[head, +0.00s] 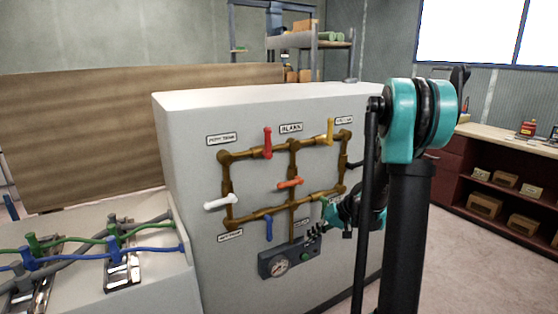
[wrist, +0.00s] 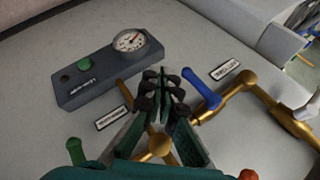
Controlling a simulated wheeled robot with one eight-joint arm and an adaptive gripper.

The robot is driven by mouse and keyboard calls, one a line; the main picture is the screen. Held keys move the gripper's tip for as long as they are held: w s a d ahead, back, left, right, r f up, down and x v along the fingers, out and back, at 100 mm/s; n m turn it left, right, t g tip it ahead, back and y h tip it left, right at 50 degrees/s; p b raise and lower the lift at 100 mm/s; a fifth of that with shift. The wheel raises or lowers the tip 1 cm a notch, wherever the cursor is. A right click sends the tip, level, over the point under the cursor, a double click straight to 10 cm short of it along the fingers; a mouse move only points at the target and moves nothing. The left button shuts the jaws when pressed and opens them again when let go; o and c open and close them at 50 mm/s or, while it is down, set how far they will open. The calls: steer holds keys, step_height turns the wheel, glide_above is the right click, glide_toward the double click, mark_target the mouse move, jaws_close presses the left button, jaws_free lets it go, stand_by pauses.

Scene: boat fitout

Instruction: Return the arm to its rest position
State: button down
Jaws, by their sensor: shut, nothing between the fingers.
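My gripper (head: 313,232) is in front of the lower right part of a white panel block (head: 180,125). Its fingers are together and hold nothing. In the wrist view its dark fingertips (wrist: 156,80) meet in front of the brass pipe, between the gauge box and a blue valve handle. Whether they touch the pipe, I cannot tell. My teal and black arm stands at the right of the head view and hides part of the panel's right side.
The panel carries brass pipes (head: 228,180) with a red handle (head: 267,142), yellow handle (head: 331,131), orange handle (head: 290,183), white handle (head: 220,202) and blue handle (head: 268,228). A gauge box (head: 272,264) sits below. A hose bench (head: 150,272) is at left, shelves (head: 460,185) at right.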

steer(key=s+d+t+h, duration=0.1)
steer(key=s+d+h, duration=0.2)
steer(key=s, duration=0.9)
steer(key=s+d+f+m+t+h, duration=0.1)
steer(key=s+d+h, duration=0.2)
steer(key=s, duration=0.8)
steer(key=shift+s+d+f+h, duration=0.2)
steer(key=shift+s+d+h, duration=0.15)
steer(key=shift+h, duration=0.75)
